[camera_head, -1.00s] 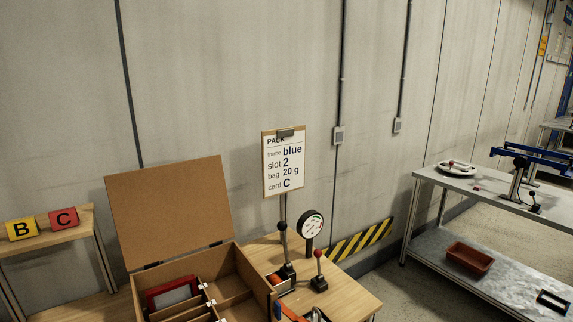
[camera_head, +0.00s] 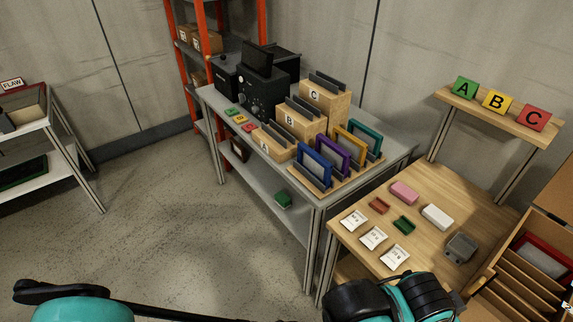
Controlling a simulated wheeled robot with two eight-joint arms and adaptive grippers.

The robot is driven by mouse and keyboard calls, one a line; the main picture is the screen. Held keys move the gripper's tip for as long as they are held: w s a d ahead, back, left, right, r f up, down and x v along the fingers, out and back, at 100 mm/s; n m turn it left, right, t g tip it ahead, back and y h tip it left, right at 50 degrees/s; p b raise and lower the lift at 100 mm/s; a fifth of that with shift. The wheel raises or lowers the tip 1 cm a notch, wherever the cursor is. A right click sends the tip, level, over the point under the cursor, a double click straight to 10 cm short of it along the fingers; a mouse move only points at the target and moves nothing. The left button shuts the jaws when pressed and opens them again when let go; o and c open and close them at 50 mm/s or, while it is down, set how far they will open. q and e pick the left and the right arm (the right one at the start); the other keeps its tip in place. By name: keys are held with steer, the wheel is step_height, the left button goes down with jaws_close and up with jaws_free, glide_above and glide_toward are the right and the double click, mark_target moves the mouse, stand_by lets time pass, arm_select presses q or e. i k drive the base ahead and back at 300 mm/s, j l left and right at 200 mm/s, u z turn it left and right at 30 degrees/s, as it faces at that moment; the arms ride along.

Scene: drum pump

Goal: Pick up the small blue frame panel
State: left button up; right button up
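The small blue frame panel (camera_head: 314,166) stands upright at the near left of a wooden rack on the grey metal table. Purple (camera_head: 333,155), yellow (camera_head: 349,146) and teal (camera_head: 366,137) frame panels stand behind it in a row toward the right. Black and teal links of my arms show along the bottom edge, well short of the panels. Neither gripper's fingers can be made out. Nothing of mine touches the blue frame panel.
Stepped holders marked A, B and C and black equipment (camera_head: 265,90) stand behind the frames. A wooden table (camera_head: 440,200) with packets and small blocks is at right, beside a partitioned box (camera_head: 520,285) holding a red frame. Open floor lies at left.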

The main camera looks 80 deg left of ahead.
mark_target(316, 165)
steer(key=k+j+u, duration=0.15)
steer(key=u, duration=2.15)
